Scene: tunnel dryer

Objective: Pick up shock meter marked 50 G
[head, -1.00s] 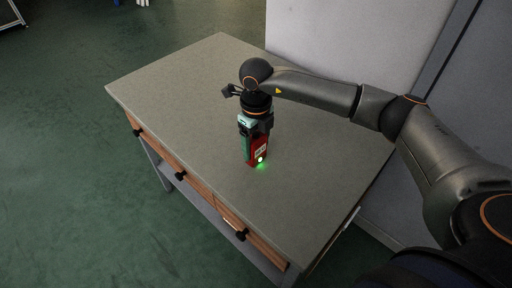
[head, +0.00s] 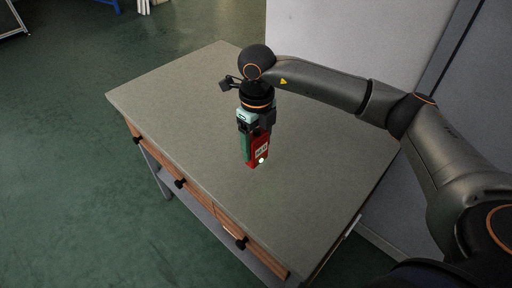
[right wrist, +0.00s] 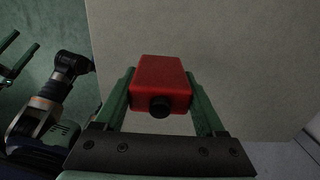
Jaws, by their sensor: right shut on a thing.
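A red shock meter (head: 258,150) with a white label and a light at its lower end hangs upright in my right gripper (head: 255,128), over the middle of the table. The label is too small to read. The right wrist view shows the red body (right wrist: 160,84) with a black round knob, between the two green fingers, which are shut on its sides. The meter seems just above the tabletop. My left gripper (right wrist: 14,52) shows at the left edge of the right wrist view, its two green fingers apart and empty, away from the meter.
The grey-topped table (head: 180,100) has wooden drawers with black knobs (head: 180,184) along its front left side. Its top is otherwise bare. A pale wall or cabinet (head: 320,50) stands behind it on the right. Green floor (head: 60,180) is open on the left.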

